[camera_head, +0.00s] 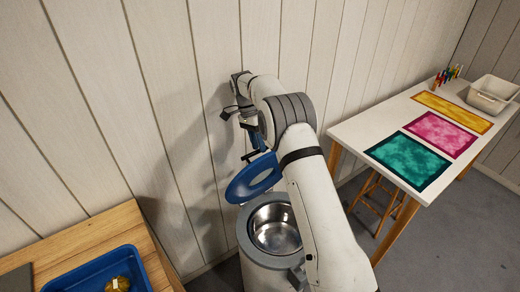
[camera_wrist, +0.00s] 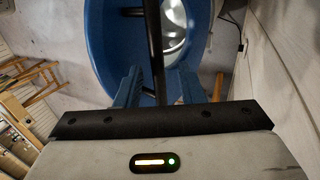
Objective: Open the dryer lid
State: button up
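The dryer (camera_head: 246,232) is a pale cylinder with a grey rim and a shiny metal drum, standing near the wall. Its blue lid (camera_head: 239,188) is raised and tilted up on the wall side, so the drum's mouth shows. My gripper (camera_head: 259,143) is above the lid, partly hidden by my arm. In the wrist view the lid (camera_wrist: 101,48) fills the top middle, with a dark bar-like handle (camera_wrist: 155,42) across it. The blue fingers of my gripper (camera_wrist: 156,85) are close on both sides of this handle.
A plank wall (camera_head: 110,110) stands close behind the dryer. A white table (camera_head: 372,128) with coloured cloths, a pale bin (camera_head: 491,96) and a stool (camera_head: 376,202) are at right. A wooden bench (camera_head: 120,222) with a blue tray (camera_head: 78,273) is at lower left.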

jog(key=v, duration=0.5)
jog(key=shift+w+r, duration=0.1)
jog(key=shift+r, duration=0.15)
jog(key=s+d+r+n+t+y, duration=0.25)
jog(key=s+d+r+n, duration=0.35)
jog(key=s+d+r, duration=0.8)
jog(key=s+d+f+n+t, duration=0.1)
jog(key=s+d+n+t, duration=0.1)
jog(key=s, duration=1)
jog(key=s+d+f+n+t, duration=0.2)
jog(key=s, duration=1.1)
jog(key=shift+d+n+t, duration=0.3)
jog(key=shift+n+t, duration=0.05)
jog(key=shift+n, duration=0.05)
